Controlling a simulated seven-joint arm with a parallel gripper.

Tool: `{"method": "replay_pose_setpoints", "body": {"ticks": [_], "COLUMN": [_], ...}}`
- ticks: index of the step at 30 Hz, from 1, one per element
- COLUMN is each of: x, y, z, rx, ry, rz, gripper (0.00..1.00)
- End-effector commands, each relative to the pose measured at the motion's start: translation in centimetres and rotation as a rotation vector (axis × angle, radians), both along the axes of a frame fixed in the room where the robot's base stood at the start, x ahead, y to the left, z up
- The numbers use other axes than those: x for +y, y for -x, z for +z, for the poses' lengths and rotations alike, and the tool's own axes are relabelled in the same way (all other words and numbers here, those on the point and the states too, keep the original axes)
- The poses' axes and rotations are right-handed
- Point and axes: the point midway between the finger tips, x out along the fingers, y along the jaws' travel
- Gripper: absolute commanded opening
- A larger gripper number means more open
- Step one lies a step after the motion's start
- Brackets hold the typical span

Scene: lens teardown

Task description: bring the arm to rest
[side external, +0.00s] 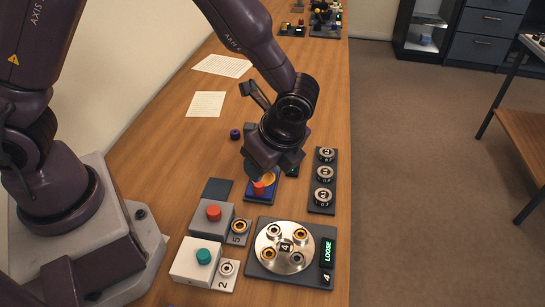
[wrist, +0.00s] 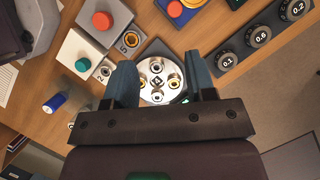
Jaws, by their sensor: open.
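My gripper (side external: 268,172) hangs in the air over the workbench, above the blue block in the side view. In the wrist view my gripper (wrist: 160,72) has its two fingers wide apart with nothing held between them. The round silver plate (wrist: 147,92), marked 4 and carrying several ringed parts, shows in the gap between the fingers but lies below on the bench. In the side view the silver plate (side external: 272,259) sits on a dark base with a display reading LOOSE. The blue block (side external: 250,196) with a red button is partly hidden by my gripper.
A grey box (side external: 205,225) with a red button and a white box (side external: 190,271) with a teal button stand left of the plate. A dark strip (side external: 322,213) with three dials lies right. A blue cylinder (wrist: 55,102) lies on the bench. Paper sheets (side external: 206,104) lie farther back.

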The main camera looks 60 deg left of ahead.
Motion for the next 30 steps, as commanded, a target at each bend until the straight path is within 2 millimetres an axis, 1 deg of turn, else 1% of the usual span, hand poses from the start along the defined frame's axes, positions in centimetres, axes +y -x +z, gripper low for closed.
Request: {"method": "replay_pose_setpoints", "body": {"ticks": [1, 8, 12, 18, 21, 24, 27, 30], "x": [0.4, 2.7, 4.4, 6.5, 7.4, 8.1, 8.7, 9.2], "y": [1.0, 3.5, 5.4, 8.5, 10.0, 11.2, 12.0, 12.4], "z": [0.7, 6.4, 10.1, 14.7, 16.6, 18.1, 19.4, 20.3], "rx": [-0.018, -0.171, -0.278, -0.43, -0.505, -0.573, -0.635, -0.685], "ry": [0.008, 0.098, 0.187, 0.35, 0.442, 0.523, 0.581, 0.613], "rz": [0.103, 0.516, 0.767, 1.08, 1.196, 1.263, 1.292, 1.301], "gripper": [0.51, 0.51, 0.51, 0.51, 0.51, 0.51, 0.51, 0.51]}}
